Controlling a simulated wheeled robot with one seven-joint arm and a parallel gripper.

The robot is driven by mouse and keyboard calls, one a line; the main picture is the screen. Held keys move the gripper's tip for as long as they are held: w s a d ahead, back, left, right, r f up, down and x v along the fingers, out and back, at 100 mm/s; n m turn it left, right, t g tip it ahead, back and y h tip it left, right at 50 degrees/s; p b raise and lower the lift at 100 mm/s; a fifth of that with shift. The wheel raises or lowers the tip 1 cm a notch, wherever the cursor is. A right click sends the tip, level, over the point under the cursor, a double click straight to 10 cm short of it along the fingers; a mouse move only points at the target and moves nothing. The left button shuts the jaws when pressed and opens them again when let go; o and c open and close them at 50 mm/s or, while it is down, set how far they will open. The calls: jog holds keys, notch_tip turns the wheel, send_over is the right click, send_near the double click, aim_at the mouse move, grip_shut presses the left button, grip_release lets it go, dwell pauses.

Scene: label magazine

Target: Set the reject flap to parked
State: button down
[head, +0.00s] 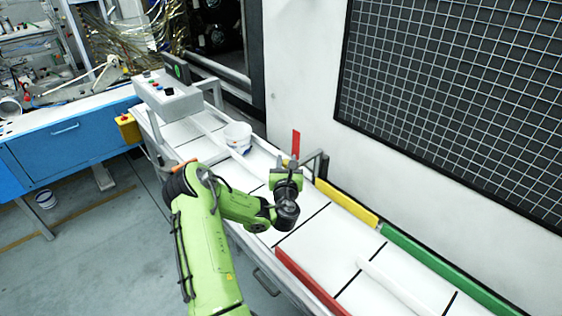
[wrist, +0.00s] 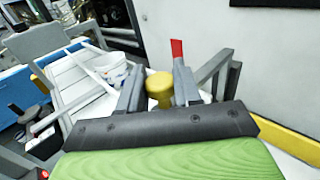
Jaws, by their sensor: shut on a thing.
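My gripper (head: 287,164) is over the white conveyor, near its back edge by the wall. In the wrist view its two dark fingers (wrist: 158,76) stand on either side of a yellow knob (wrist: 159,90) and are shut on it. The knob's lower part is hidden behind the gripper body. A red upright plate (head: 296,143) stands just behind the gripper; it also shows in the wrist view (wrist: 177,49) beyond the right finger. I cannot tell how the knob and red plate join the reject flap, or which setting it has.
A grey bracket (head: 318,163) stands close right of the gripper. A white bucket (head: 237,137) sits on the conveyor to the left, beside a white rail (head: 243,161). Yellow (head: 346,202), green (head: 440,267) and red (head: 308,281) strips edge the conveyor. A control box (head: 168,96) stands at the far end.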

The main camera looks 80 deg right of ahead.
jog(key=shift+s, duration=0.1)
jog(key=c, duration=0.8)
grip_release()
jog(key=shift+a, duration=0.1)
jog(key=shift+c, duration=0.2)
notch_tip(320, 180, up, 10)
jog(key=p, duration=0.8)
jog(key=shift+r, duration=0.1)
